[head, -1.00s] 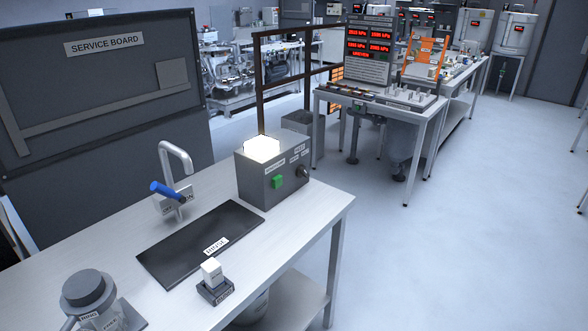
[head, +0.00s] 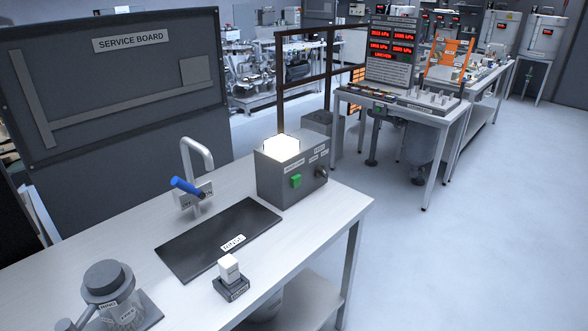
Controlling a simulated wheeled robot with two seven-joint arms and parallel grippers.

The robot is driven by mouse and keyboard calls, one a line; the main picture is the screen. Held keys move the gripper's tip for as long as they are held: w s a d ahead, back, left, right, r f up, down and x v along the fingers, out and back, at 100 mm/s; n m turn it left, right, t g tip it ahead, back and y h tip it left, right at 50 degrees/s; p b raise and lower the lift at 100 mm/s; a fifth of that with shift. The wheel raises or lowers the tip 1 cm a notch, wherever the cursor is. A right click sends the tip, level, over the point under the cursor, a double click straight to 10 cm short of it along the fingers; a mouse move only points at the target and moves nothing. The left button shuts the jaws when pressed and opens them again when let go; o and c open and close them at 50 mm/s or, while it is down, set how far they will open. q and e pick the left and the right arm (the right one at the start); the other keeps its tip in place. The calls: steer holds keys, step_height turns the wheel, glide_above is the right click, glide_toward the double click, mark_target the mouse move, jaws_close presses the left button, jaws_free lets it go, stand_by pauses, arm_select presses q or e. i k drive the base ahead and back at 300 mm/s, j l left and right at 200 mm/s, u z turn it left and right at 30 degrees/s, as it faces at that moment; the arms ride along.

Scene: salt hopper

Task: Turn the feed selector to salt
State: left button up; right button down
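A grey box (head: 283,185) stands at the back right of the near bench, with a glowing white top (head: 282,148). Neither of my grippers is in view.
The near bench (head: 350,203) holds a tap with a blue lever (head: 186,187), a dark rinse mat (head: 200,252), a white block on a dark base (head: 231,288) and a lidded jar (head: 108,282). A console with red displays (head: 392,52) stands behind. Floor at right is clear.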

mark_target(320, 172)
steer(key=i+l, duration=0.1)
steer(key=l, duration=0.35)
steer(key=i+l, duration=0.1)
steer(key=l, duration=0.35)
steer(key=i+l, duration=0.1)
steer(key=l, duration=0.35)
steer(key=i+l, duration=0.1)
steer(key=l, duration=0.3)
steer(key=i+l, duration=0.1)
steer(key=l, duration=0.35)
steer(key=i+l, duration=0.1)
steer(key=l, duration=0.35)
steer(key=i+l, duration=0.1)
steer(key=l, duration=0.35)
steer(key=i+l, duration=0.1)
steer(key=l, duration=0.35)
steer(key=z, duration=0.05)
